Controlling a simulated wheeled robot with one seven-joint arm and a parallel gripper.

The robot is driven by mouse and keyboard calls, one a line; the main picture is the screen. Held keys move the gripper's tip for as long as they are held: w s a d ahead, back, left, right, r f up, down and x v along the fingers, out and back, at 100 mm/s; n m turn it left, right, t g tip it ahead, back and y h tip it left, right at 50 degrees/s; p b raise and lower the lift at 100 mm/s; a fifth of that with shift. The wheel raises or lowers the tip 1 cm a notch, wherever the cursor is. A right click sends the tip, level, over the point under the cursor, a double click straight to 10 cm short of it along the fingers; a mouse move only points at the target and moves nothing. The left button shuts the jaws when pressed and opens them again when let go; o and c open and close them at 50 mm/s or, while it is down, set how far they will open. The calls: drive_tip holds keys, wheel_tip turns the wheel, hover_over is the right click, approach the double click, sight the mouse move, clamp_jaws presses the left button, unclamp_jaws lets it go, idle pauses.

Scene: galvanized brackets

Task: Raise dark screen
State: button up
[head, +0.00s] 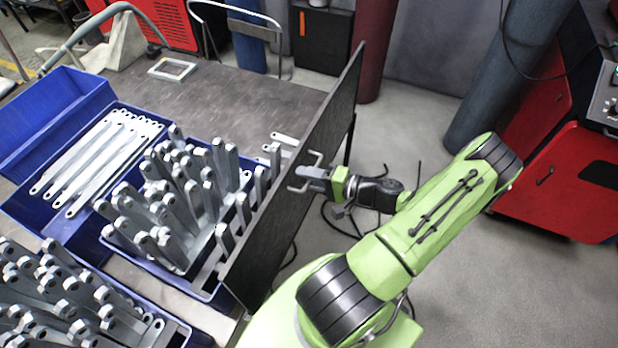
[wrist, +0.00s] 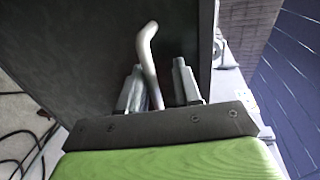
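The dark screen (head: 328,118) is a flat dark panel standing on edge along the right side of the table. It also fills much of the wrist view (wrist: 80,40). A grey bent handle (wrist: 147,42) is on the screen. My gripper (head: 310,173) is at this handle, close to the panel face. In the wrist view the two fingers of my gripper (wrist: 160,84) stand apart with the handle between them. The handle lies close to the left finger, and a gap shows on the right finger's side. Whether the left finger touches it is unclear.
Blue bins (head: 55,222) of galvanized brackets (head: 180,195) stand left of the screen, some brackets close to it. The dark table top (head: 235,100) has bare room at the back. Red machines (head: 560,185) stand at the right. Black cables lie on the floor.

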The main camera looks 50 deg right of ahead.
drive_tip(key=shift+f, duration=0.1)
drive_tip(key=b+v, duration=0.1)
drive_tip(key=v, duration=1.4)
drive_tip(key=shift+s, duration=0.4)
